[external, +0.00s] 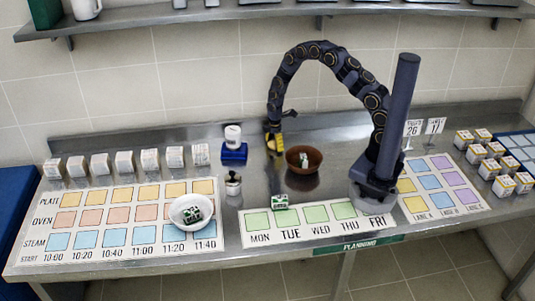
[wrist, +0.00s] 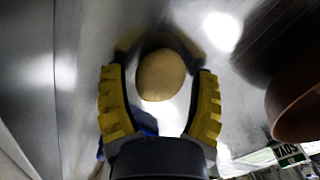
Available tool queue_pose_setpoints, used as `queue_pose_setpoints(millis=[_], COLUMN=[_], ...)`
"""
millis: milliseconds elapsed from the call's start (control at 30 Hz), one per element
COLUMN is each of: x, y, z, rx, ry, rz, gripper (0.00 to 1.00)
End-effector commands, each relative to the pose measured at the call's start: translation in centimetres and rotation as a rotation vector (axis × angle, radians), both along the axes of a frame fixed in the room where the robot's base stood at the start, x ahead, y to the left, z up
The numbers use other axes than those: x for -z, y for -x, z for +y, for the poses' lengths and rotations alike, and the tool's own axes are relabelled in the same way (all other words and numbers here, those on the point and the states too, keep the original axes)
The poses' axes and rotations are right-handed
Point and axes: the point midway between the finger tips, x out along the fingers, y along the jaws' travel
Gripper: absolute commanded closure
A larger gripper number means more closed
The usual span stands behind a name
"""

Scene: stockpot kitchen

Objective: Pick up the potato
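The potato (wrist: 162,75) is a rounded tan lump on the shiny steel counter in the wrist view. My gripper (wrist: 160,70) is open, with one yellow ridged finger on each side of the potato. A narrow gap shows between the potato and each finger. In the external view my gripper (external: 274,142) points down at the counter, left of the brown bowl. I cannot make out the potato clearly in that view.
The brown bowl (external: 304,159) stands close to the right of my gripper. A blue stand with a white jar (external: 233,137) and a small pot (external: 233,184) are to its left. A green-and-white box (external: 280,202) and a white bowl (external: 190,212) are nearer the front.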

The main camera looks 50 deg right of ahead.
Motion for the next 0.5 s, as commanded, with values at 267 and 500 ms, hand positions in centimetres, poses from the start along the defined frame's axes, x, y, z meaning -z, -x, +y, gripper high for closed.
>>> queue_pose_setpoints(millis=[267, 500], x=[-0.01, -0.32], y=[0.01, -0.01], z=[0.0, 0.0], rx=[0.0, 0.0], ry=[0.0, 0.0], rz=[0.0, 0.0], gripper=[0.88, 0.88])
